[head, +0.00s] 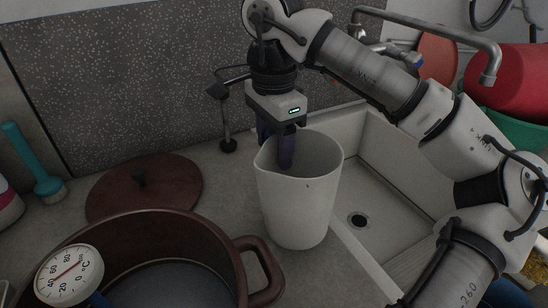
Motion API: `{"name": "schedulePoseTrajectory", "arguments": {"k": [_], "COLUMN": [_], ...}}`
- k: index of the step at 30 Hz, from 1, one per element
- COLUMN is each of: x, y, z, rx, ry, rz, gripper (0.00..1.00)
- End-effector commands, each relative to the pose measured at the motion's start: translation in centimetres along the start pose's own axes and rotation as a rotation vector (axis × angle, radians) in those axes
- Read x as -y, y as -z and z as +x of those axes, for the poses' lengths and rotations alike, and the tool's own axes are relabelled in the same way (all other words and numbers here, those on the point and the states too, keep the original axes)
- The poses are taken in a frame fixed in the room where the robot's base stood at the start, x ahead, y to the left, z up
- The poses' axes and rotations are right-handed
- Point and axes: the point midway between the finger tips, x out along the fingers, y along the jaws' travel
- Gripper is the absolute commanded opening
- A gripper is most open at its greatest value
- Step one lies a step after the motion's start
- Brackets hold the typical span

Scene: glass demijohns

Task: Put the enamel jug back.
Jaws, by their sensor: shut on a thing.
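The enamel jug (297,208) is tall, off-white and open at the top, with a spout on its left rim. It appears upright, at the left edge of the sink; I cannot tell whether its base touches the counter. My gripper (277,150) points down at the jug's back left rim, with one dark finger inside the jug and the other outside. It is shut on the jug's wall. The outer finger is partly hidden behind the rim.
A brown pot (158,226) with a dial thermometer (69,275) stands at front left, its handle close to the jug. A brown lid (144,187) lies behind it. The white sink (385,190) is on the right, under a metal tap (430,29). A teal brush (30,160) stands far left.

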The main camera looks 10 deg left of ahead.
Motion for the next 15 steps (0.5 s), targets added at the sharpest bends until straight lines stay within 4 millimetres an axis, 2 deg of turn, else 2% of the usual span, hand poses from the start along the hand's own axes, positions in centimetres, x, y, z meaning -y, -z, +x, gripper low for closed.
{"name": "schedulePoseTrajectory", "arguments": {"k": [7,15], "x": [0.0,0.0], "y": [0.0,0.0], "z": [3.2,3.6], "rx": [0.001,0.000], "ry": [0.000,0.001], "rz": [0.000,0.000], "gripper": [0.00,0.00]}}
